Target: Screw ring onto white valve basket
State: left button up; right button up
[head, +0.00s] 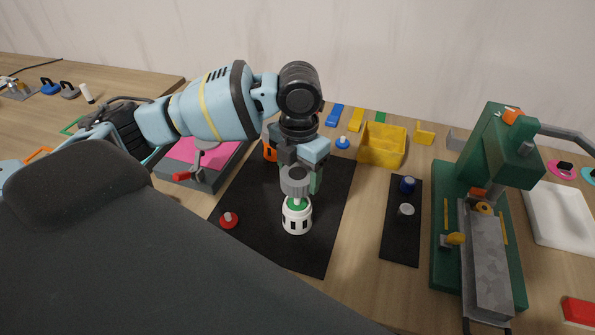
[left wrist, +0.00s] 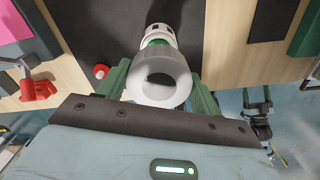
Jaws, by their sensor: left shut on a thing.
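The white valve basket (head: 297,218) stands upright on a black mat (head: 325,225), with a green part (head: 297,203) at its top. My left gripper (head: 298,177) points down above it and is shut on the grey ring (head: 293,187). In the left wrist view the ring (left wrist: 158,75) sits between the green fingers, and the white valve basket (left wrist: 160,32) shows beyond it. The ring is right above the green part, roughly in line with the basket. I cannot tell whether they touch. My right gripper is not in view.
A red piece (head: 228,220) lies on the mat's left edge. A yellow bin (head: 382,146) stands behind. A small black mat (head: 401,240) with a blue and a white part lies to the right, beside a green press-like machine (head: 497,150). A grey tray with a pink surface (head: 205,153) is at left.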

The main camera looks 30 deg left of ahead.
aim_at(299, 190)
pick_arm(q)
jog(key=shift+m, duration=0.4)
jog(key=shift+f+b, duration=0.4)
jog(key=shift+f, duration=0.45)
jog(key=shift+f+b, duration=0.7)
jog(key=shift+f, duration=1.1)
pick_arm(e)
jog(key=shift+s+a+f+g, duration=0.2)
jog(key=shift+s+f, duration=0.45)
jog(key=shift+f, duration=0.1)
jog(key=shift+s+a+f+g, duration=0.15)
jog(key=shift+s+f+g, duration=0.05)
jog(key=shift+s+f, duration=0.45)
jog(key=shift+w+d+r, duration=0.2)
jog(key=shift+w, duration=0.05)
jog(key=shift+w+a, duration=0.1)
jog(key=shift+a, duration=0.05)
pick_arm(q)
jog(key=shift+p, duration=0.35)
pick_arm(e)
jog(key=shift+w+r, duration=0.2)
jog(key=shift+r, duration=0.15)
